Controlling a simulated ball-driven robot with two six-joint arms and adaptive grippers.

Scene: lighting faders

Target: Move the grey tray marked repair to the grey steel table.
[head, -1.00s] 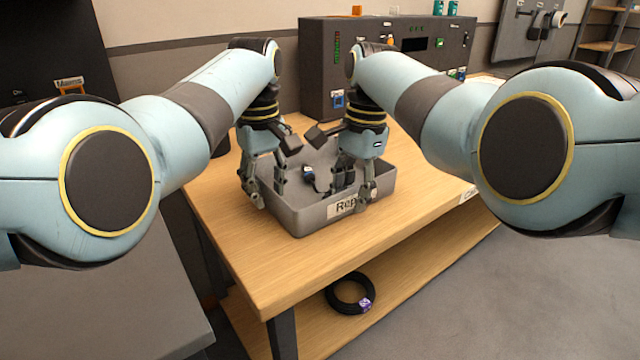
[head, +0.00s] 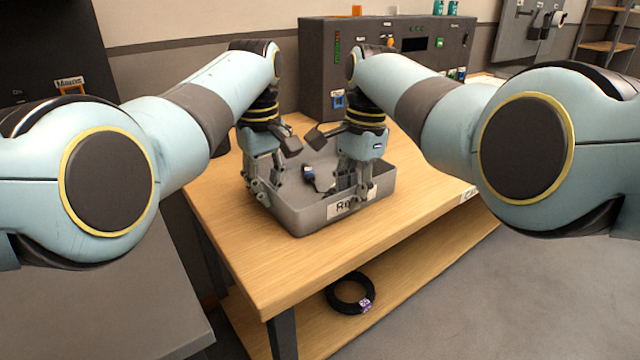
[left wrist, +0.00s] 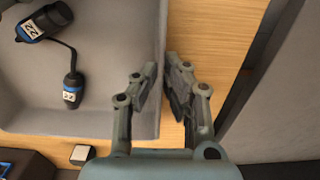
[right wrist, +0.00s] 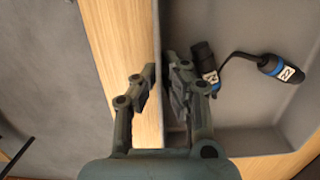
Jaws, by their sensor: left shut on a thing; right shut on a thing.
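The grey tray (head: 299,222) marked repair sits on the wooden bench, and its label (head: 340,208) is partly covered by my right gripper. A black cable with blue-banded connectors (left wrist: 70,85) lies inside. My left gripper (head: 262,190) is shut on the tray's left wall; the wall runs between the fingers in the left wrist view (left wrist: 161,75). My right gripper (head: 358,195) is shut on the opposite wall, between the fingers in the right wrist view (right wrist: 162,75). A grey table top (head: 95,310) at lower left appears to be the grey steel table.
The wooden bench (head: 285,275) has a dark equipment cabinet (head: 320,65) at its back. A black cable coil (head: 349,293) lies on the shelf below. A gap separates the bench from the grey table top. The table's visible part is bare.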

